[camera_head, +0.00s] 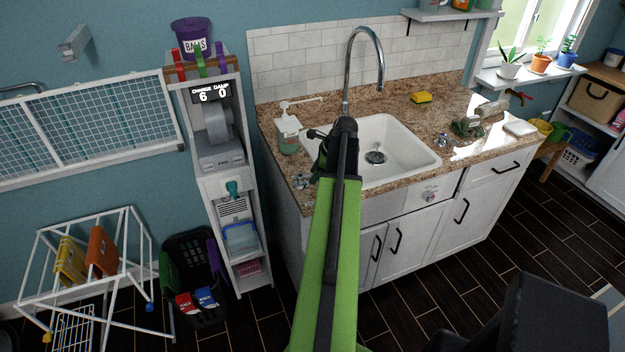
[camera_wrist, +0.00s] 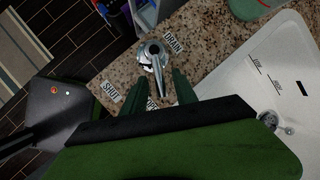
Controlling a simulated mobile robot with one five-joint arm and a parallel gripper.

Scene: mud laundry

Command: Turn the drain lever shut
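The drain lever (camera_wrist: 153,55) is a chrome knob with a short handle on the speckled counter, seen in the wrist view. A DRAIN label (camera_wrist: 174,42) is at its upper right and a SHUT label (camera_wrist: 111,92) at its lower left. A third label is mostly hidden by my gripper. The handle points down the picture, towards my gripper. My gripper (camera_wrist: 159,82) is open, with one green finger on each side of the handle; I cannot tell if either touches it. In the head view the lever (camera_head: 302,182) is at the counter's front left, beside my arm.
The white sink (camera_head: 410,150) with its drain (camera_head: 376,157) lies right of the lever. A soap bottle (camera_head: 288,135) and tall faucet (camera_head: 365,32) stand behind. A yellow sponge (camera_head: 421,97) lies at the back. A narrow shelf unit (camera_head: 262,235) stands left of the counter.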

